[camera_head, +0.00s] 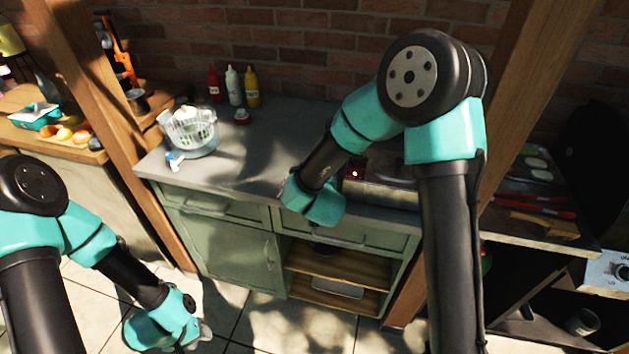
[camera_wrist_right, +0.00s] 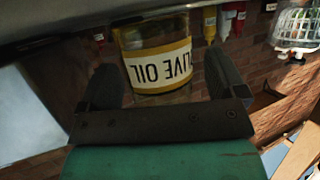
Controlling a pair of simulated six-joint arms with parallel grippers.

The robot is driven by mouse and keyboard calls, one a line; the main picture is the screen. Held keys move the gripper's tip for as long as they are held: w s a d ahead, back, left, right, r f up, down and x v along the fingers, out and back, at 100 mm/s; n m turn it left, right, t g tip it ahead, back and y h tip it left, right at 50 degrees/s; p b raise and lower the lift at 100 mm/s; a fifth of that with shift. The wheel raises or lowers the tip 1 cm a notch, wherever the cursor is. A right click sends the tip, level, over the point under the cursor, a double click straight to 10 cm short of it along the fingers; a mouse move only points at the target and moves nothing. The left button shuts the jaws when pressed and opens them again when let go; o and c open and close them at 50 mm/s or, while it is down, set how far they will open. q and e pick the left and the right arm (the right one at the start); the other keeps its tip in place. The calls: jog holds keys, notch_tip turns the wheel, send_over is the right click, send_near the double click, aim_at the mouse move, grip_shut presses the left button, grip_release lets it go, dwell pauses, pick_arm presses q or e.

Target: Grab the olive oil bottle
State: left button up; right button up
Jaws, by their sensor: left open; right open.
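The olive oil bottle (camera_wrist_right: 152,42) shows in the right wrist view, with a yellow-banded white label that reads upside down. It stands between the two dark fingers of my right gripper (camera_wrist_right: 162,80). The fingers are open; a gap shows on the right side of the bottle, while its left edge looks close to the left finger. In the head view the bottle is not visible, and my right arm's wrist hides the right fingers. My left gripper (camera_head: 200,334) is low at the bottom left of the head view, away from the counter, and open.
A grey counter (camera_head: 250,150) on a green cabinet (camera_head: 228,248) runs below a brick wall. Red, white and yellow squeeze bottles (camera_head: 233,86) stand at the back. A white basket (camera_head: 192,128) is on the left. Wooden posts (camera_head: 95,90) flank the counter. A grill stands right.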

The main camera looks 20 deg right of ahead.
jog(key=c, duration=1.2)
jog(key=shift+r, duration=0.2)
jog(key=shift+r, duration=1.55)
jog(key=shift+s+a+r, duration=0.25)
jog(key=shift+s+a, duration=0.5)
jog(key=shift+s, duration=1.8)
jog(key=shift+s+a+r, duration=0.25)
jog(key=shift+s+a, duration=0.45)
jog(key=shift+s, duration=1.85)
jog(key=shift+s+a+r, duration=0.25)
jog(key=shift+s+a, duration=0.5)
jog(key=shift+s, duration=1.8)
